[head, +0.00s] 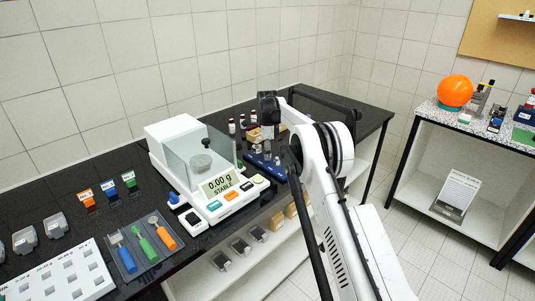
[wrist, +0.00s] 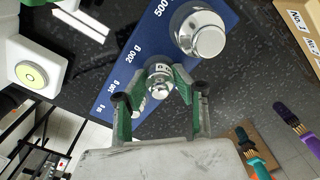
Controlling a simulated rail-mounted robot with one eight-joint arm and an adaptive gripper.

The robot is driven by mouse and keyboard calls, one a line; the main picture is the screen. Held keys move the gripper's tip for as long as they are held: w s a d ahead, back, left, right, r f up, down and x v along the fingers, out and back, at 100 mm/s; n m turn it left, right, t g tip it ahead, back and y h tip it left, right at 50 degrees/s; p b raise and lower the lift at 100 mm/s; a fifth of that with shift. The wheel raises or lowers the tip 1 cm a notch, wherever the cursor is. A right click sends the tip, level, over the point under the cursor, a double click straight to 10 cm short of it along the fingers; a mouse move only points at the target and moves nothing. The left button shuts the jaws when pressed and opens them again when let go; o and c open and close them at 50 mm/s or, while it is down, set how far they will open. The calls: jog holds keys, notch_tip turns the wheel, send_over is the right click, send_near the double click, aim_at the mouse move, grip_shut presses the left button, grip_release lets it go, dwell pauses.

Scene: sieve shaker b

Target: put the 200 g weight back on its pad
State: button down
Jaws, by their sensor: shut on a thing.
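The blue weight pad (wrist: 185,14) fills the upper middle of the wrist view, with printed labels for 500, 200 g, 100 g and a smaller mass. My gripper (wrist: 159,74) has its two green fingers shut on a shiny metal weight (wrist: 160,86), the 200 g weight, beside the "200 g" label. Whether its base touches the pad cannot be told. The larger 500 g weight (wrist: 206,38) stands just beyond the right finger. A smaller weight (wrist: 138,104) is partly hidden by the left finger. In the head view the blue pad (head: 270,169) lies right of the balance, partly behind my arm.
The balance (head: 178,137) stands left of the pad; its display reads 0.00 g, stable. Small bottles (head: 232,126) stand behind the pad. A tray with coloured-handled tools (head: 146,246) lies at the front left. In the wrist view, coloured brushes (wrist: 295,122) lie at the right.

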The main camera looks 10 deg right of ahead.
jog(key=shift+f, duration=0.1)
jog(key=shift+f, duration=0.1)
jog(key=c, duration=1.4)
grip_release()
